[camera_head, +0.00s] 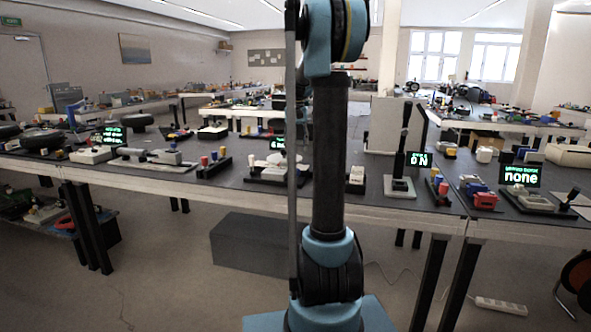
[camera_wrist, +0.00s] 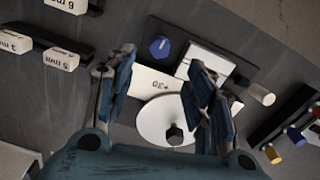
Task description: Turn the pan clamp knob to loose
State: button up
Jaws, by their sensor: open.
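In the wrist view, my gripper (camera_wrist: 162,78) is open, with one blue finger on each side of a labelled white plate (camera_wrist: 150,83). A blue hexagonal knob (camera_wrist: 160,46) sits on a dark base beyond the fingertips. A white disc (camera_wrist: 155,118) with a dark knob (camera_wrist: 175,135) lies lower, between the fingers, and the right finger covers part of it. I cannot tell which knob is the pan clamp. No contact with either knob is visible. In the head view my arm hides the gripper; a pale round part (camera_head: 272,164) shows beside it on the bench.
White lettered blocks (camera_wrist: 62,59) stand in dark holders at upper left in the wrist view. A light cylindrical handle (camera_wrist: 262,95) is right of the fingers, near red, yellow and blue pieces (camera_wrist: 294,136). In the head view, a lever stand (camera_head: 399,187) and lit displays (camera_head: 521,176) crowd the bench.

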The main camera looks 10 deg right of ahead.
aim_at(296, 170)
notch_tip(296, 170, down, 9)
jog(key=shift+f, duration=0.2)
dwell(0.4)
jog(key=c, duration=1.1)
